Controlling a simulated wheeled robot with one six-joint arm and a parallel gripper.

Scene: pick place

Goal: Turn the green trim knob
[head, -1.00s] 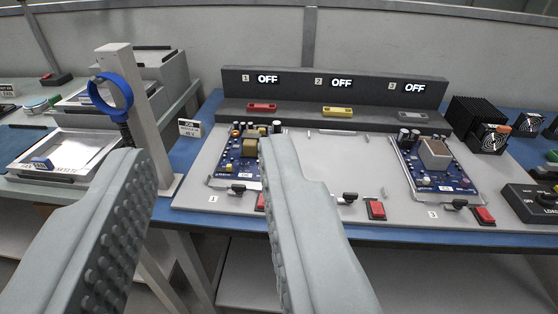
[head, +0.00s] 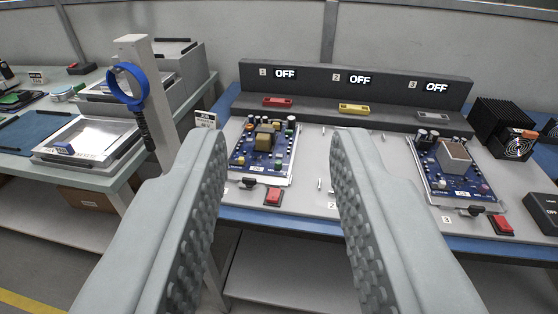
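My gripper (head: 278,145) is open and empty, its two ridged grey fingers wide apart. In the picture, the blue circuit board in bay 1 (head: 240,171) shows between the fingertips, nearer the left finger. I see no contact with it. This board carries several small coloured parts, among them a green one near its upper right (head: 291,120) and a green one lower down (head: 278,163). They are too small to tell which is the green trim knob. A second blue board in bay 3 (head: 436,187) lies right of the right finger.
A dark console (head: 310,75) behind the boards shows OFF on three displays. Red switches (head: 273,196) (head: 502,225) sit along the bench front. A post with a blue ring (head: 128,86) stands left. A black finned block (head: 500,125) stands right. Bay 2 has no board.

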